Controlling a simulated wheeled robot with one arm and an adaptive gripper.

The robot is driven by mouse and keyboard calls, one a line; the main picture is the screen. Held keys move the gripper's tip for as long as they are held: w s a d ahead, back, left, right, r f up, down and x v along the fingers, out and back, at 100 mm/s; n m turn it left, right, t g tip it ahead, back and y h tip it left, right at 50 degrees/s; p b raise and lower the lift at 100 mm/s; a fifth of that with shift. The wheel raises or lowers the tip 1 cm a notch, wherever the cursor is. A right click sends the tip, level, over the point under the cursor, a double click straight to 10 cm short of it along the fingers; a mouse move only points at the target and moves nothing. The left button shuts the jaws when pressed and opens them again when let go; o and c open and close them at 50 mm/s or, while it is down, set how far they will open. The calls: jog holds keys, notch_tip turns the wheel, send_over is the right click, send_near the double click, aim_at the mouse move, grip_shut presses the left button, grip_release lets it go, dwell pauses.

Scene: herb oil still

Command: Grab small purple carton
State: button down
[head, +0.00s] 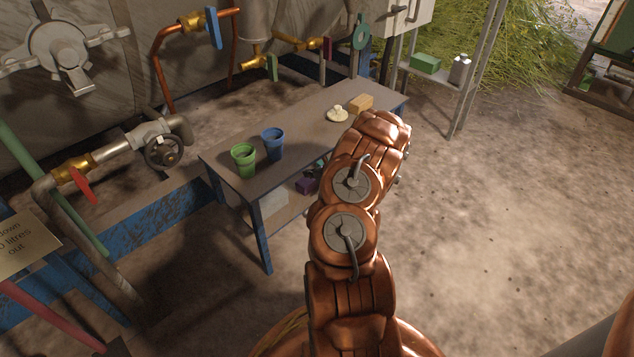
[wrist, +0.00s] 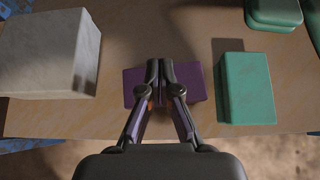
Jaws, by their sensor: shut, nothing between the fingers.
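The small purple carton (wrist: 195,81) lies on a wooden shelf in the middle of the wrist view. My gripper (wrist: 160,64) is shut and empty, its fingertips together over the carton and hiding its middle. I cannot tell whether the fingertips touch it. In the head view the purple carton (head: 306,184) shows on the lower shelf of the table, partly in shadow. My copper arm covers the right part of that shelf, and my gripper is hidden there.
A white box (wrist: 38,52) stands left of the carton and a green box (wrist: 247,88) right of it, with gaps between. A green rounded container (wrist: 274,12) is behind. The tabletop (head: 300,125) above holds a green cup (head: 243,160) and a blue cup (head: 272,143).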

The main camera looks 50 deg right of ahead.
jog(key=shift+w+f+b, duration=0.1)
jog(key=shift+f+b, duration=0.4)
jog(key=shift+f, duration=0.3)
